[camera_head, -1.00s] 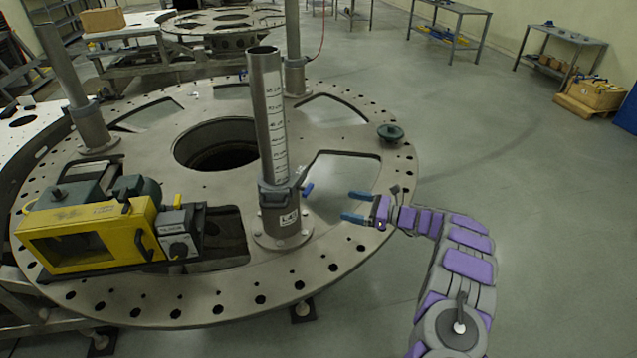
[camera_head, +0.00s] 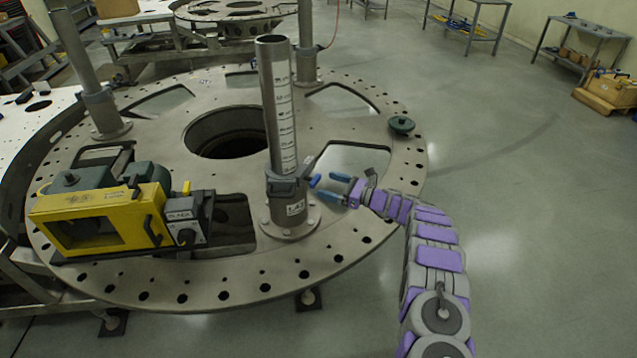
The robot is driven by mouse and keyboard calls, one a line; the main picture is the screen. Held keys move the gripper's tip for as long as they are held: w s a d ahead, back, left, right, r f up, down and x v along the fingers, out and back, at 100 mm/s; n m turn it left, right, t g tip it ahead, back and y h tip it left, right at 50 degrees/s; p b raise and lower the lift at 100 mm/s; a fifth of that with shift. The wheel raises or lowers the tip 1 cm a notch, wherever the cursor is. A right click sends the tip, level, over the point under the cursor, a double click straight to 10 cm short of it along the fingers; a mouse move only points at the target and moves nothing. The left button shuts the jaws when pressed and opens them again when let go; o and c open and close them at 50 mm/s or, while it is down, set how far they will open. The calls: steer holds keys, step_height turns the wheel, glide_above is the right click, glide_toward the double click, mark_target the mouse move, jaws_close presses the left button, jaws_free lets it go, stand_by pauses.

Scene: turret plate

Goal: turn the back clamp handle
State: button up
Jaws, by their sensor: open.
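A grey upright post (camera_head: 272,110) with a printed scale stands on the round turret plate (camera_head: 190,283). A clamp (camera_head: 283,188) wraps its lower part, and a small blue handle (camera_head: 315,181) sticks out from the clamp's right side. My gripper (camera_head: 333,186) has two blue fingers and is open and empty. It is just right of the blue handle, with its fingers pointing left towards it; I cannot tell whether they touch. Two more posts with clamps stand behind: one at the left (camera_head: 75,55) and one at the back (camera_head: 305,35). No handle is clear on those clamps.
A yellow and green machine (camera_head: 100,220) sits on the plate's left front. A dark green knob (camera_head: 401,125) sits near the right rim. The plate has a large centre hole and several cut-outs. The floor (camera_head: 530,220) at the right is clear.

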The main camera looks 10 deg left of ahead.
mark_target(315, 182)
steer(key=x, duration=0.6)
steer(key=shift+s+a+f, duration=0.2)
steer(key=shift+s+a, duration=0.05)
steer(key=shift+a, duration=0.1)
steer(key=shift+d+r, duration=0.15)
steer(key=shift+d, duration=0.6)
steer(key=shift+c, duration=0.5)
steer(key=shift+a, duration=0.4)
steer(key=c, duration=0.6)
steer(key=shift+c, duration=1.3)
